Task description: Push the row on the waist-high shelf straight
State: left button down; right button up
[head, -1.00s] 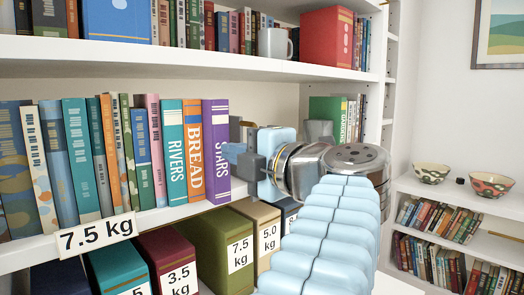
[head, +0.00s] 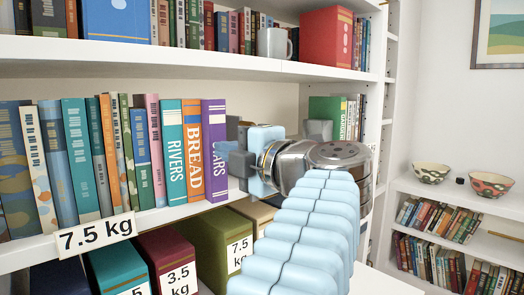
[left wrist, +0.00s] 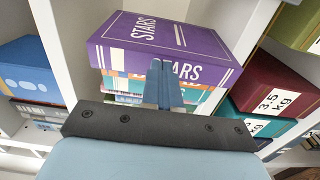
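A row of upright books (head: 105,150) stands on the middle shelf (head: 150,222), with the teal RIVERS, orange BREAD and purple STARS book (head: 213,120) at its right end. Several spines on the left look slanted. My left gripper (head: 228,160) is at the right end of the row, its blue fingers together and empty, overlapping the STARS spine. In the left wrist view the shut fingers (left wrist: 160,75) stand in front of the purple STARS book (left wrist: 140,45); I cannot tell whether they touch it. My right gripper is out of view.
The upper shelf (head: 190,57) holds books, a grey mug (head: 273,44) and a red box (head: 326,36). Weight-labelled boxes (head: 168,262) stand below. A green book (head: 326,110) stands behind my arm. A low bookcase with bowls (head: 431,172) is at right.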

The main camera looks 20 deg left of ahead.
aim_at(207, 145)
pick_arm(q)
jog(key=shift+x, duration=0.9)
jog(key=shift+a, duration=0.3)
jog(key=shift+x, duration=2.2)
jog(key=shift+d, duration=0.15)
jog(key=shift+v, duration=1.9)
jog(key=shift+x, duration=1.3)
jog(key=v, duration=0.7)
